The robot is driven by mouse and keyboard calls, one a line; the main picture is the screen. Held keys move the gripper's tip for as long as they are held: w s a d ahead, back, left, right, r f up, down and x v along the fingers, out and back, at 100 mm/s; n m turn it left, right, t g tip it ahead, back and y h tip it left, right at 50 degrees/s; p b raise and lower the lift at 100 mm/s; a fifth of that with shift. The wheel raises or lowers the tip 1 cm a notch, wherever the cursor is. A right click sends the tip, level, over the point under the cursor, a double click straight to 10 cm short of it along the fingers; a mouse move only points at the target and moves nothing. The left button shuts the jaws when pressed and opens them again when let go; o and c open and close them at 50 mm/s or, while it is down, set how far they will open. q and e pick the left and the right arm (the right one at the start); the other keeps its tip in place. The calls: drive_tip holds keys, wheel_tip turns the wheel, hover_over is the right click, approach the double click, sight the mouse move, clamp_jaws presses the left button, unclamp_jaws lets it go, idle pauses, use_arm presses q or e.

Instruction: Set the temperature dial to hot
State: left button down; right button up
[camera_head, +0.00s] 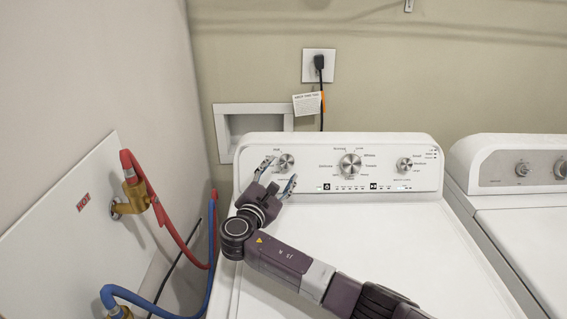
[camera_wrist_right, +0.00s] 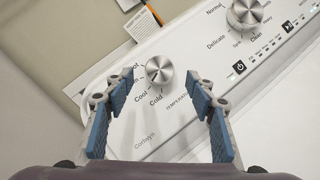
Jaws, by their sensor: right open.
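The temperature dial (camera_head: 286,162) is a round silver knob at the left end of the washer's control panel. In the right wrist view the dial (camera_wrist_right: 159,71) sits beyond and between the fingertips, with labels such as "Cool" and "Cold" beside it; a label ending in "ot" is partly hidden by the left finger. I cannot tell which label the dial points to. My right gripper (camera_head: 279,174) is open and empty, its blue-padded fingers (camera_wrist_right: 156,90) spread to either side in front of the dial, apparently not touching it. My left gripper is not in view.
A larger cycle dial (camera_head: 350,164) and another small dial (camera_head: 404,164) sit farther right on the panel of the white washer (camera_head: 400,240). A second white machine (camera_head: 520,215) stands at right. Red (camera_head: 168,220) and blue (camera_head: 150,303) hoses run at left. A tag (camera_head: 307,103) hangs behind.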

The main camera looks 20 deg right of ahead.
sight(286, 163)
drive_tip(key=shift+x, duration=2.1)
drive_tip(key=c, duration=1.2)
drive_tip(key=shift+o, duration=0.2)
drive_tip(key=shift+f, duration=0.1)
